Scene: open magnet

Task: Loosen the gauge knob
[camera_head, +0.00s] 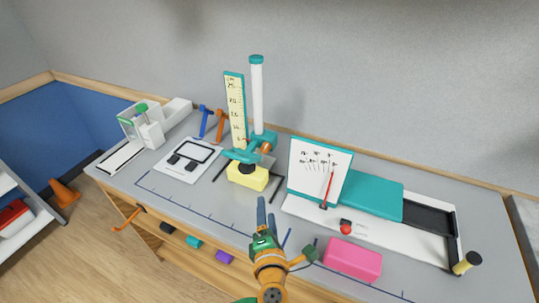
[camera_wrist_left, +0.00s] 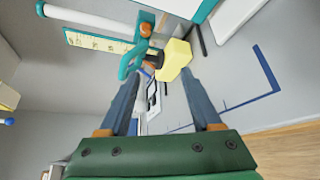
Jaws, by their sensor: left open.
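The height gauge stands at the back middle of the bench, with a yellow scale (camera_head: 236,105), a white post (camera_head: 257,95) and a teal carriage (camera_head: 240,155). An orange knob (camera_head: 266,147) sits on the carriage's right side. In the wrist view, orange parts show by the teal carriage (camera_wrist_left: 134,55), including an orange knob (camera_wrist_left: 146,30). A yellow block (camera_head: 248,175) is under the carriage. My left gripper (camera_head: 265,203) is open and empty, in front of the gauge and apart from it. In the wrist view its fingers (camera_wrist_left: 158,76) point toward the gauge and block.
A dial board (camera_head: 318,170) with a red needle stands right of the gauge, beside a teal slab (camera_head: 372,195). A pink block (camera_head: 352,258) and red ball (camera_head: 346,229) lie right of my gripper. A white tablet-like plate (camera_head: 188,160) lies left. The front-left bench is clear.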

